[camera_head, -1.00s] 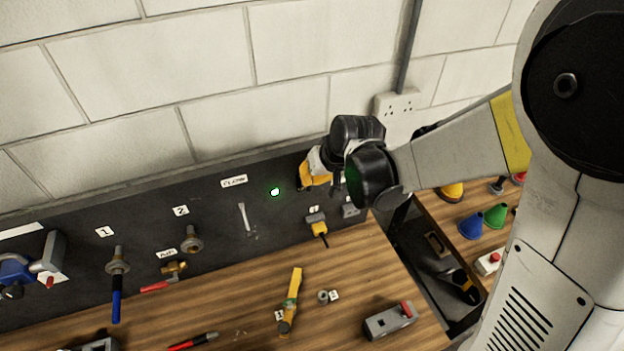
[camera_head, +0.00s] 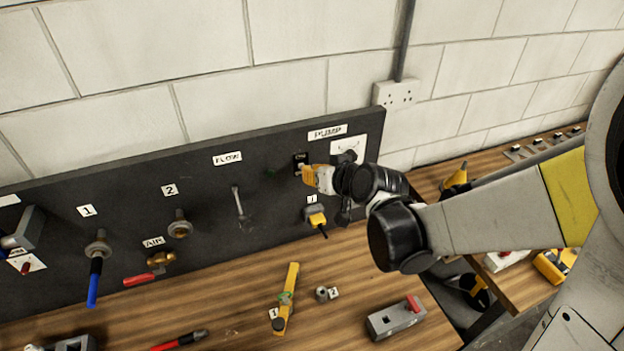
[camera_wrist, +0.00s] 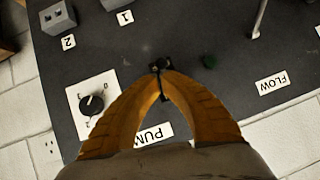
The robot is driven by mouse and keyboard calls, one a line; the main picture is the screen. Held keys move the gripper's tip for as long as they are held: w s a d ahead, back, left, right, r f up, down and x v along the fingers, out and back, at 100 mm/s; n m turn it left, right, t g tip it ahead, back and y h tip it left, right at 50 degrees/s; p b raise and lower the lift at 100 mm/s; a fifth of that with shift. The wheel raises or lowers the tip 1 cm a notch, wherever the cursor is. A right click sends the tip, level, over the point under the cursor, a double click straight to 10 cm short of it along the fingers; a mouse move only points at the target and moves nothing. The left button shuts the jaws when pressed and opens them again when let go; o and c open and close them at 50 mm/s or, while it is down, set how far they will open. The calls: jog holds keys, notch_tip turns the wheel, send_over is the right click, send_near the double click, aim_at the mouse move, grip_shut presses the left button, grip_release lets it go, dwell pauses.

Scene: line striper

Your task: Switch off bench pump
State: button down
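My gripper (camera_head: 304,173), with yellow fingers, is at this switch. In the wrist view my gripper (camera_wrist: 161,68) has its fingertips together at the dark toggle (camera_wrist: 160,63); they cover part of it, so its exact position is hard to tell. A green lamp (camera_head: 270,172) left of the switch is dark; the lamp also looks unlit in the wrist view (camera_wrist: 208,61).
A white plate with a black rotary knob (camera_wrist: 92,105) is beside my fingers. The wooden bench (camera_head: 235,297) holds several tools.

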jog(key=shift+w+r, duration=0.2)
jog(key=shift+r, duration=0.05)
jog(key=shift+w+a+r, duration=0.2)
jog(key=shift+w+r, duration=0.05)
jog(key=shift+w, duration=0.25)
